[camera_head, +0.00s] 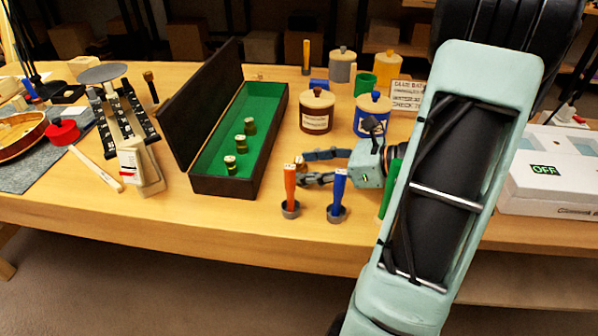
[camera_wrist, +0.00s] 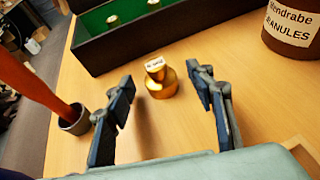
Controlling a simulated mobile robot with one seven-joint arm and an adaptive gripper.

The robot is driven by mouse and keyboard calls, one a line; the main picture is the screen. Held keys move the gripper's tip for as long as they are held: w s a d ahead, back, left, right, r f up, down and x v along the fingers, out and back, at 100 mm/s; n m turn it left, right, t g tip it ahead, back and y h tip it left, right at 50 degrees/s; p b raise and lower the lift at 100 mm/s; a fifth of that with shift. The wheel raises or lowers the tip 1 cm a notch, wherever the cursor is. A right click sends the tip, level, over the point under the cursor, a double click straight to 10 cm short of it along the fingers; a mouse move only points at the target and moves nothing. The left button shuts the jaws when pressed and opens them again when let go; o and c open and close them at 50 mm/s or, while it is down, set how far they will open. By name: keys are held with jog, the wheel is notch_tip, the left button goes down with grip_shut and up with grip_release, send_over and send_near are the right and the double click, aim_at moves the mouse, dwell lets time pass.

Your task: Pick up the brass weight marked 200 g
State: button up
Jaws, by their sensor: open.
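A brass weight (camera_wrist: 160,86) with a pale label on its knob stands upright on the bench in the wrist view; its marking is too small to read. My gripper (camera_wrist: 162,77) is open, with one dark finger on each side of the weight and a gap to both. In the head view my gripper (camera_head: 304,167) is low over the bench, right of the dark case, and the weight there is mostly hidden behind an orange-handled tool. The open case (camera_head: 275,112) has a green lining and holds three smaller brass weights (camera_head: 231,165), (camera_head: 240,143), (camera_head: 249,126).
Orange (camera_head: 290,185) and blue (camera_head: 339,190) handles stand in dark cups in front of my gripper. A brown labelled jar (camera_head: 317,112) and a blue jar (camera_head: 372,112) stand behind it. A balance (camera_head: 122,110) is left; a white device marked OFF (camera_head: 550,185) is right.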

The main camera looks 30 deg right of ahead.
jog(key=shift+w+a+f, duration=0.2)
jog(key=shift+w+a, duration=0.2)
jog(key=shift+c, duration=0.7)
grip_shut()
jog(key=shift+r, duration=0.15)
